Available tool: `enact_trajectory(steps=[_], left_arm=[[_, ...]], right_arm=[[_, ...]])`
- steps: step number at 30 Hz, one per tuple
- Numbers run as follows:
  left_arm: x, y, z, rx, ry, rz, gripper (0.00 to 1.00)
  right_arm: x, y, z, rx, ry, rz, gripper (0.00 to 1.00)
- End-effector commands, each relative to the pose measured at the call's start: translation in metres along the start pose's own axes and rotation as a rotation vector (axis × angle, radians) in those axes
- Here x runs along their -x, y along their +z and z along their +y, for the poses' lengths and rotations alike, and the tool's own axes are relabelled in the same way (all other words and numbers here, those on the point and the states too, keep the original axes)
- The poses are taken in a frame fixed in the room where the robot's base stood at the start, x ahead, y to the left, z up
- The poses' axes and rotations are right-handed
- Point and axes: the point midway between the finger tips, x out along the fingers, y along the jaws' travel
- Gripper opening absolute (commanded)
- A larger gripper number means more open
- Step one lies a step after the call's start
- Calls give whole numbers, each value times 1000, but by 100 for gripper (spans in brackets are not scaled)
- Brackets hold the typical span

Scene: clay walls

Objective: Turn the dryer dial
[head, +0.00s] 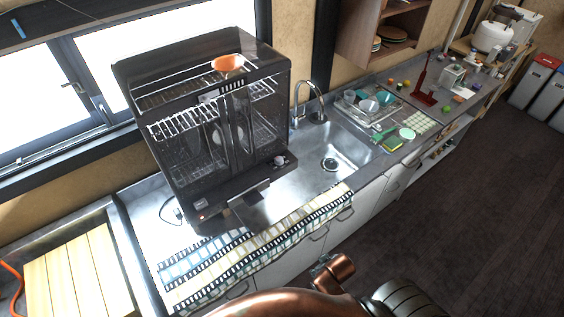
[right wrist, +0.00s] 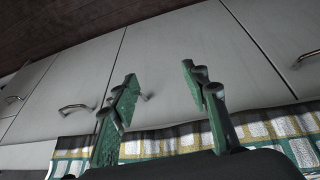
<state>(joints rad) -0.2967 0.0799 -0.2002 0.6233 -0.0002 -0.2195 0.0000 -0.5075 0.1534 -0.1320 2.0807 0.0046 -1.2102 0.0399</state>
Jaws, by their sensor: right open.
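The dryer (head: 190,170) is a dark, clear-fronted dish cabinet with wire racks and plates inside. It stands on the counter left of the sink in the head view. A small pale round knob, seemingly the dial (head: 280,161), is at the right of its lower front panel. My right gripper (right wrist: 160,77) shows in the right wrist view with its green fingers apart and nothing between them. It faces white cabinet doors, away from the dial, which is not in that view. My copper arm crosses the bottom of the head view. My left gripper is not in view.
A film-strip-patterned cloth (head: 250,254) hangs over the counter edge in front of the dryer. The sink (head: 345,150) and its faucet (head: 299,105) are to the right. An orange bowl (head: 228,63) sits at the dryer's top. Dark floor (head: 470,210) is clear at right.

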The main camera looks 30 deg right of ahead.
Motion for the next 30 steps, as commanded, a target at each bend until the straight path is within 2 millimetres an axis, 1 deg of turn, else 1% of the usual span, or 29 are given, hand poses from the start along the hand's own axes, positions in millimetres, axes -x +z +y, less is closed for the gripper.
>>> enact_trajectory(steps=[1, 2, 3, 5, 6, 9, 14, 17, 20, 23, 24, 25, 27, 30], left_arm=[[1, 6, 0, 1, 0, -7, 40], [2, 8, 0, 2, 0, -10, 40], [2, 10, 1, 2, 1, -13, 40], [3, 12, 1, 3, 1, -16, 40], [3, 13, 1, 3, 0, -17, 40], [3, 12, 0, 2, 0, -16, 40], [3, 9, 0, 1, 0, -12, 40], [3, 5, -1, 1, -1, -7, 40], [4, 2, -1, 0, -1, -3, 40], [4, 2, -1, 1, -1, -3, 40], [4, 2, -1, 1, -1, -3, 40], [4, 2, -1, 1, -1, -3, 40], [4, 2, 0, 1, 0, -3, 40], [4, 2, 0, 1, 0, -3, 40]], right_arm=[[14, -8, 4, -1, 5, 18, 42], [21, -14, 6, -3, 9, 30, 42], [32, -25, 10, -4, 16, 57, 42], [44, -48, 20, -8, 30, 122, 42], [47, -62, 26, -12, 37, 166, 42], [51, -91, 37, -18, 46, 261, 42], [60, -136, 51, -22, 46, 406, 42], [68, -165, 59, -22, 38, 505, 42], [84, -202, 67, -14, 17, 629, 42], [110, -249, 74, 5, -30, 795, 42], [125, -268, 75, 16, -61, 868, 42], [136, -282, 76, 26, -86, 921, 42], [158, -306, 76, 47, -147, 1023, 42], [182, -327, 75, 75, -225, 1125, 42]])
